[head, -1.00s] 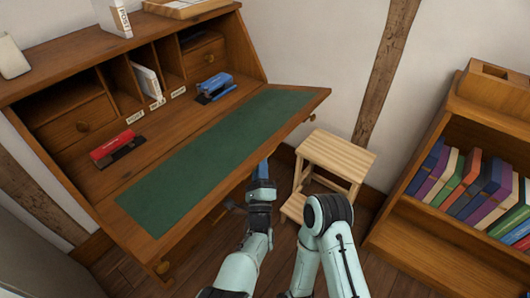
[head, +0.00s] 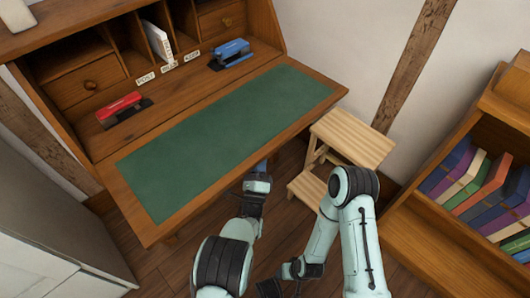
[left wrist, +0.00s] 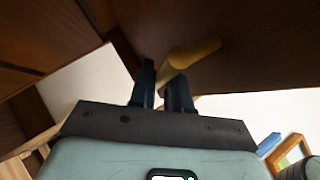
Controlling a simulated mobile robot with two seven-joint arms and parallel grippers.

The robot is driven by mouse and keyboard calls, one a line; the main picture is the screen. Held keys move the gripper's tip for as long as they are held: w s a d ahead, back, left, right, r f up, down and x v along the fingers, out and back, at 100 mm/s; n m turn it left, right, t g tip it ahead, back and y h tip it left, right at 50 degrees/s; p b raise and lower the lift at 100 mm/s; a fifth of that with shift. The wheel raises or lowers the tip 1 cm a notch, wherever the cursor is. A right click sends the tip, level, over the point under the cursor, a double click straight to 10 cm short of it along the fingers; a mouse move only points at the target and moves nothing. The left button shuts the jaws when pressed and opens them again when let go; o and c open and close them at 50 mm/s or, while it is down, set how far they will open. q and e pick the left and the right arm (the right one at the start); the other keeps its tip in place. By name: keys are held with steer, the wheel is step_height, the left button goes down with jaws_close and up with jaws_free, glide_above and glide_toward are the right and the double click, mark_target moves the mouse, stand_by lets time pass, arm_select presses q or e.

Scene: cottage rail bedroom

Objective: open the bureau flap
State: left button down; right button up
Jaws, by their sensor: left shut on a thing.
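The bureau flap (head: 215,152) is folded down from the wooden bureau, its green writing panel facing up. My left gripper (head: 260,166) is at the flap's front edge, its fingertips hidden beneath it in the head view. In the left wrist view the flap's dark wooden underside (left wrist: 250,70) is overhead. There the left gripper's dark blue fingers (left wrist: 163,85) are shut on a yellow knob (left wrist: 193,53). My right gripper (head: 275,288) is low at the bottom of the head view, away from the flap. Its jaws are too unclear to read.
A wooden step stool (head: 352,137) is close to the flap's right corner. A bookcase (head: 430,222) stands at right, a white cabinet (head: 50,250) at lower left.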

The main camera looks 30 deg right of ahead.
arm_select(q)
steer(key=shift+w+a+r, duration=0.2)
steer(key=shift+w+a, duration=0.15)
steer(key=c, duration=1.3)
jaws_free()
steer(key=shift+o, duration=0.5)
steer(key=shift+w+f, duration=0.1)
steer(key=shift+d, duration=0.15)
arm_select(e)
steer(key=shift+w, duration=0.1)
arm_select(q)
steer(key=shift+s+d, duration=0.1)
steer(key=shift+s, duration=0.2)
steer(key=p+v, duration=0.1)
steer(key=v, duration=1.2)
steer(key=shift+f+p, duration=0.2)
steer(key=shift+p, duration=0.15)
arm_select(e)
steer(key=shift+t, duration=0.6)
steer(key=w+r, duration=0.3)
steer(key=shift+w+a, duration=0.15)
steer(key=shift+a, duration=0.05)
